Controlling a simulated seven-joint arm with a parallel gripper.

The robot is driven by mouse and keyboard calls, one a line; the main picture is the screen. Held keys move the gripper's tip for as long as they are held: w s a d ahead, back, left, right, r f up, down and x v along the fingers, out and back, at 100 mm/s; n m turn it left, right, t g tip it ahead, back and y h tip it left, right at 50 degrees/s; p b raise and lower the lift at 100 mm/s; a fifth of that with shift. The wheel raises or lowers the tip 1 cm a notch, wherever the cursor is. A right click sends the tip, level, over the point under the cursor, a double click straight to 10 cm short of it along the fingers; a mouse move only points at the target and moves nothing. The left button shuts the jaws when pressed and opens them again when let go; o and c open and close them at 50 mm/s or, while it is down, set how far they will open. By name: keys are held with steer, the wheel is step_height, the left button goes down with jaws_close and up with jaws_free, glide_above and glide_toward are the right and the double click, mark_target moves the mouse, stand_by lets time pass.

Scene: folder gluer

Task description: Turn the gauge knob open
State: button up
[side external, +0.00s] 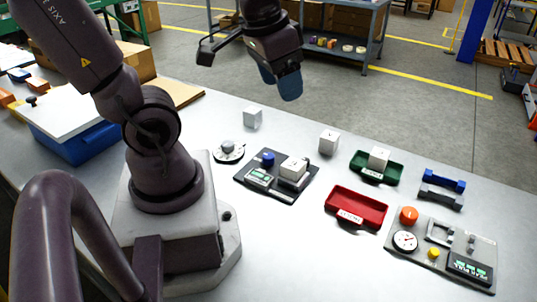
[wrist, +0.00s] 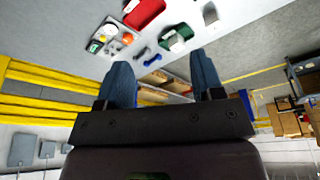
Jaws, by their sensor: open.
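A grey gauge panel (side external: 460,240) lies flat at the right end of the table. It carries an orange knob (side external: 408,214), a white round gauge (side external: 405,240), a yellow button (side external: 433,253), a small handle and a green-lit display (side external: 470,267). In the wrist view the panel (wrist: 104,46) is small and far off, with its orange knob (wrist: 128,40) near one edge. My gripper (side external: 280,90) is open and empty, high above the back of the table, well left of the panel and apart from it. Its two blue fingers stand wide apart in the wrist view (wrist: 162,60).
A red tray (side external: 356,208), a green tray (side external: 376,167) with a white block in it, and a blue bracket (side external: 443,181) stand near the panel. A black-based device (side external: 277,176), a round dial (side external: 229,151) and white blocks (side external: 329,141) are further left.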

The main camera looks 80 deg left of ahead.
steer(key=w+a+f+n+g, duration=0.1)
steer(key=a+f+n+g, duration=0.15)
steer(key=a+f, duration=0.8)
steer(key=m, duration=0.5)
glide_toward(268, 155)
steer(key=shift+g+h, duration=0.3)
steer(key=shift+g, duration=0.05)
steer(key=f, duration=0.9)
steer(key=shift+w+a+f, duration=0.15)
steer(key=shift+w+f, duration=0.15)
steer(key=shift+f, duration=0.1)
steer(key=c, duration=0.9)
